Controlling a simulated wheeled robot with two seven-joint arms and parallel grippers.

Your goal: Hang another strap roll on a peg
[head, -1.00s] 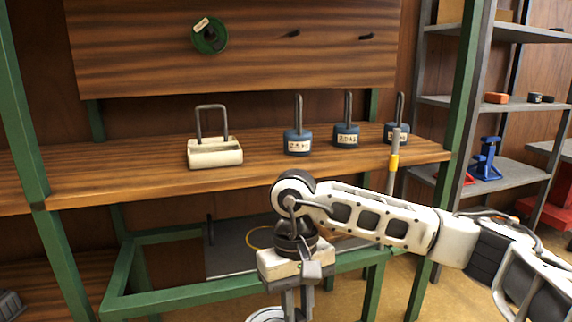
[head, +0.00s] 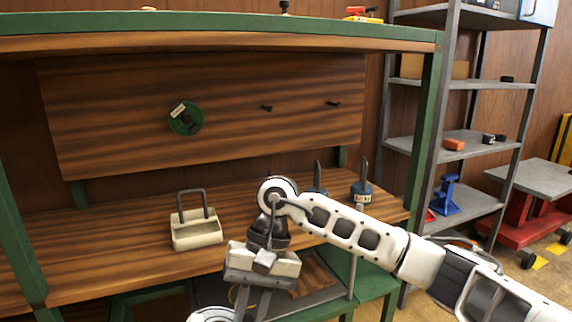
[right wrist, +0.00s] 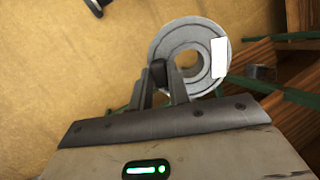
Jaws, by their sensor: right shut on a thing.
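My right gripper (head: 252,303) points down at the bottom of the head view, below the board. In the right wrist view its fingers (right wrist: 167,82) are shut on a light grey strap roll (right wrist: 207,35), a ring with a round hole and a white label. In the head view only the top of the roll (head: 212,314) shows at the lower edge. A green strap roll (head: 176,124) hangs on the left peg of the wooden board (head: 110,130). The middle peg (head: 266,108) and right peg (head: 333,104) are bare. My left gripper is out of view.
On the wooden shelf (head: 105,240) below the board stand a cream box with a handle (head: 197,236) and blue padlock-like weights (head: 361,192), partly hidden by my right arm. Green posts (head: 424,130) frame the bench. Grey shelving (head: 470,145) stands at right.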

